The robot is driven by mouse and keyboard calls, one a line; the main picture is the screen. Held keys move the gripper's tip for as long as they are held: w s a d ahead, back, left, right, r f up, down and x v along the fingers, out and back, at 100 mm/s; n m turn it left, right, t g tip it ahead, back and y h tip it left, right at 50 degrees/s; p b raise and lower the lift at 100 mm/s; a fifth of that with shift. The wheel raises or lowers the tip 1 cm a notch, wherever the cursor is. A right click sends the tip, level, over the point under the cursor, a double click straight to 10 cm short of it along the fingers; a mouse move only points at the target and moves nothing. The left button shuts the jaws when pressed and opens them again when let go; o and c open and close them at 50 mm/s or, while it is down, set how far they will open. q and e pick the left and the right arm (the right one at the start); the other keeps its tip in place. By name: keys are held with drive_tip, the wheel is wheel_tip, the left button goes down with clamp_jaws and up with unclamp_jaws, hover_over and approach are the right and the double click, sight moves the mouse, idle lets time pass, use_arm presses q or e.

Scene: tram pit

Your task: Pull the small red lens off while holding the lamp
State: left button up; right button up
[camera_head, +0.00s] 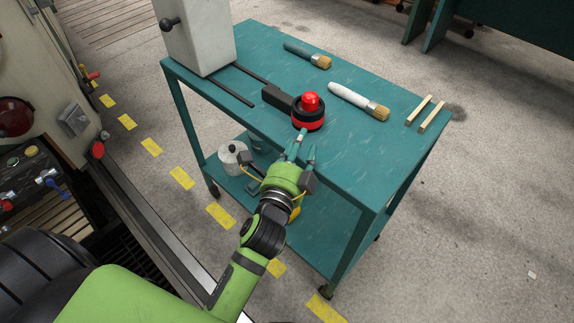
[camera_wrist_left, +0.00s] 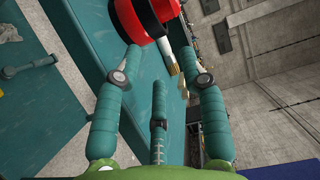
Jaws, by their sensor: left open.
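The lamp (camera_head: 307,118) stands on the teal cart top, a round black body with a red band and a black handle block to its left. The small red lens (camera_head: 311,100) sits on top of it. In the left wrist view part of the lamp (camera_wrist_left: 140,20) shows at the top edge, cut off by the frame. My left gripper (camera_head: 307,143) is open, just on the near side of the lamp at the cart's front edge. In the left wrist view its fingers (camera_wrist_left: 165,58) are spread with nothing between them. My right gripper is not in view.
The teal cart (camera_head: 350,170) also carries a dark-handled brush (camera_head: 300,52), a white-handled brush (camera_head: 352,98), two wooden sticks (camera_head: 425,113), black rods (camera_head: 230,87) and a grey box (camera_head: 200,35). The lower shelf holds a pot (camera_head: 232,158).

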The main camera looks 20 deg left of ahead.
sight(310, 121)
use_arm(q)
drive_tip(key=w, duration=0.3)
drive_tip(key=w+p, duration=0.1)
drive_tip(key=w, duration=0.1)
drive_tip(key=shift+w+a, duration=0.2)
drive_tip(key=shift+a, duration=0.15)
drive_tip(key=shift+w+a+f, duration=0.1)
drive_tip(key=shift+w, duration=0.55)
clamp_jaws()
drive_tip(key=shift+c, duration=1.1)
unclamp_jaws()
clamp_jaws()
